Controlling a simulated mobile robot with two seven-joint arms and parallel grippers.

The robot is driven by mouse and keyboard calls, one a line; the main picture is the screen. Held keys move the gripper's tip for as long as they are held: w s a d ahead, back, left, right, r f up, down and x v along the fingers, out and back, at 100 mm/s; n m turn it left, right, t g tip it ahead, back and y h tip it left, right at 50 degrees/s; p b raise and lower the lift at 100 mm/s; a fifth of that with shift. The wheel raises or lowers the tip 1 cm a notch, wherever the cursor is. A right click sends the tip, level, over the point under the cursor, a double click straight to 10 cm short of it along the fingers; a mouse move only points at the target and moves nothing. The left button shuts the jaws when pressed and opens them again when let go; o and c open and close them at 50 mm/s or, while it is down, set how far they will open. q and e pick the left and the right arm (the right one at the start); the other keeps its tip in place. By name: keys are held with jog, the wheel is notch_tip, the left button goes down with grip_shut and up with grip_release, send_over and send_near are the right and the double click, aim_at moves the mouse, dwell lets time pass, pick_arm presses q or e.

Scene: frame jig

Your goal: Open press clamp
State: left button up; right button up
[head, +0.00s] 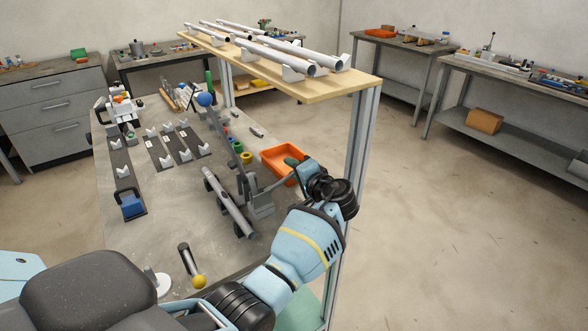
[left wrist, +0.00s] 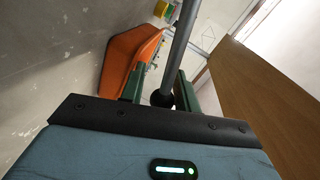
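The press clamp (head: 262,205) stands at the right edge of the grey workbench. Its thin grey lever slopes up to the right toward my left gripper (head: 293,163). In the left wrist view the lever's grey rod (left wrist: 183,45) ends in a dark ball (left wrist: 162,98) between the green fingers of my left gripper (left wrist: 160,84). The fingers stand apart, with a gap beside the rod on the left; contact on the right is unclear. A grey tube (head: 228,203) lies in holders left of the clamp. My right gripper is not in view.
An orange bin (head: 280,158) sits close behind my left gripper; it also shows in the left wrist view (left wrist: 127,58). A wooden shelf (head: 300,88) with tubes and its grey post (head: 361,145) stand near my arm.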

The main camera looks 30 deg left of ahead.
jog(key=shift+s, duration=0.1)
pick_arm(q)
jog(key=v, duration=0.6)
jog(key=shift+s+d, duration=0.1)
jog(key=shift+d, duration=0.05)
jog(key=shift+v, duration=0.8)
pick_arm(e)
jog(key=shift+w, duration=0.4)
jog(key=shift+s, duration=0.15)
